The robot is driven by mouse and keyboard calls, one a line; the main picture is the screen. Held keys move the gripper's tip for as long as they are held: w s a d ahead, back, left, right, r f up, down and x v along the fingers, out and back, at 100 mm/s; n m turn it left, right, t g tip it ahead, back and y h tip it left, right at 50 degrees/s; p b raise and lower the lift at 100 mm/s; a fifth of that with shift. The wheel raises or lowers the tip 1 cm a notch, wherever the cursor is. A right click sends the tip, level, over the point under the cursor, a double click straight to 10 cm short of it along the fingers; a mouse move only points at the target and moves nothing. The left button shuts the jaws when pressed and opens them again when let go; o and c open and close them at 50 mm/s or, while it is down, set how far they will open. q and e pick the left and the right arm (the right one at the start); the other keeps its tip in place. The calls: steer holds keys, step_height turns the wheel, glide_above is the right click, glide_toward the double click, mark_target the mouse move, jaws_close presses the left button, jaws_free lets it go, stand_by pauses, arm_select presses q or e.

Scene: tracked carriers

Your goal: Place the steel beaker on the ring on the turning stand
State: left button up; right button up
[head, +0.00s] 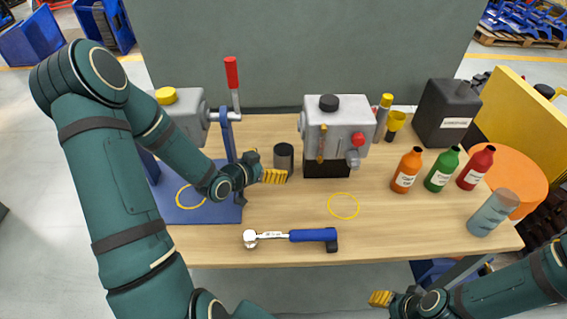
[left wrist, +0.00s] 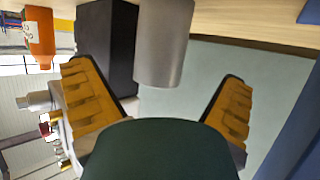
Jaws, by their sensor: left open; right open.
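The steel beaker (head: 284,156), a plain grey cylinder, stands upright on the table just beyond my left gripper (head: 268,168). The left gripper is open and empty; in the left wrist view the beaker (left wrist: 165,45) lies ahead, between the lines of its spread fingers. A round orange top (head: 530,178) at the right looks like the turning stand; no ring shows on its visible part. One yellow ring (head: 343,206) is on the bare tabletop, another (head: 180,202) on a blue plate. My right gripper (head: 381,299) is open and empty in front of the table.
A grey machine (head: 335,125) stands right of the beaker, a lever press (head: 190,112) left. A blue-handled wrench (head: 300,236) lies in front. Orange, green and red bottles (head: 440,170) and a grey-blue cylinder (head: 493,213) stand near the orange top.

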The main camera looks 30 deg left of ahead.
mark_target(278, 161)
arm_select(q)
steer(key=b+x, duration=0.1)
steer(key=x, duration=0.5)
steer(key=shift+w, duration=0.25)
steer(key=c, duration=1.4)
